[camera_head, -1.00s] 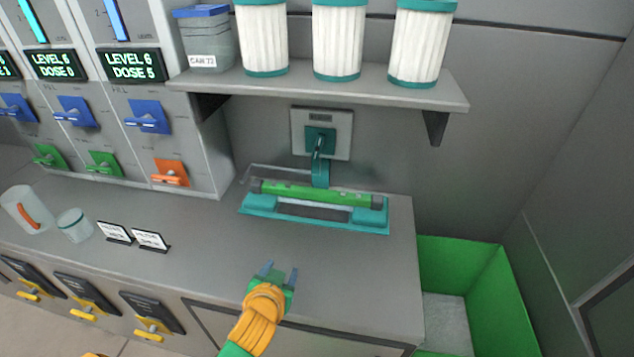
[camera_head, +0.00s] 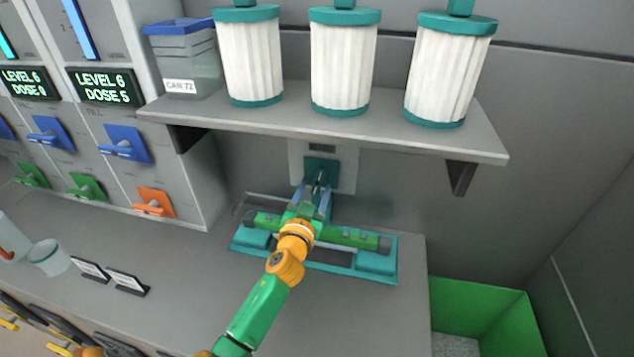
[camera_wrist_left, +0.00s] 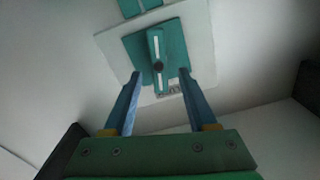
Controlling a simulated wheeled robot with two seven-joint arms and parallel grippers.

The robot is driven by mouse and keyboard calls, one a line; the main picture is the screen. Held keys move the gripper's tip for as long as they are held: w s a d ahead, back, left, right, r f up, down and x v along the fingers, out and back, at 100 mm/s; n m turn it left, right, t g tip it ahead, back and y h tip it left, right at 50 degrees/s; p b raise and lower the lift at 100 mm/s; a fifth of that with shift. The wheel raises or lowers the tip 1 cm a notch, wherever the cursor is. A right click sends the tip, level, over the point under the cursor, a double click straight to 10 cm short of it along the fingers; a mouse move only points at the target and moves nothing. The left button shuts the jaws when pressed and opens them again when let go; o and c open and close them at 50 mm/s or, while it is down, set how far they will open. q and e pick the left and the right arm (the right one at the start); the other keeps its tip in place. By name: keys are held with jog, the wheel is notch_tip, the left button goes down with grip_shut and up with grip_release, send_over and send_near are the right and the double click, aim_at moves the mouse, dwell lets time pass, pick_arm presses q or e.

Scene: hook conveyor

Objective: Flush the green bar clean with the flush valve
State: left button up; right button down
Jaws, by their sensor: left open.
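The green bar (camera_head: 348,236) lies across a teal cradle (camera_head: 377,264) on the counter. The flush valve, a teal square plate with a lever, is on the wall behind it (camera_head: 322,170); it also shows in the left wrist view (camera_wrist_left: 172,42). My left gripper (camera_head: 318,198) reaches over the bar to just in front of the valve. In the left wrist view the two blue fingers (camera_wrist_left: 160,92) are open, one on each side of the lower end of the lever, with nothing gripped. My arm hides the middle of the bar. My right gripper is not in view.
A shelf (camera_head: 330,130) with several white-and-teal filter cylinders (camera_head: 343,65) and a lidded container (camera_head: 185,60) overhangs the valve. Dispensers with coloured levers (camera_head: 125,145) stand left. A green bin (camera_head: 490,310) is at the right.

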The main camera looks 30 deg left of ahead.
aim_at(318, 183)
pick_arm(q)
jog(key=w, duration=0.3)
jog(key=shift+a+f, duration=0.35)
jog(key=shift+f, duration=0.05)
jog(key=shift+s+r, duration=0.15)
jog(key=shift+s, duration=0.15)
jog(key=c, duration=0.3)
grip_shut()
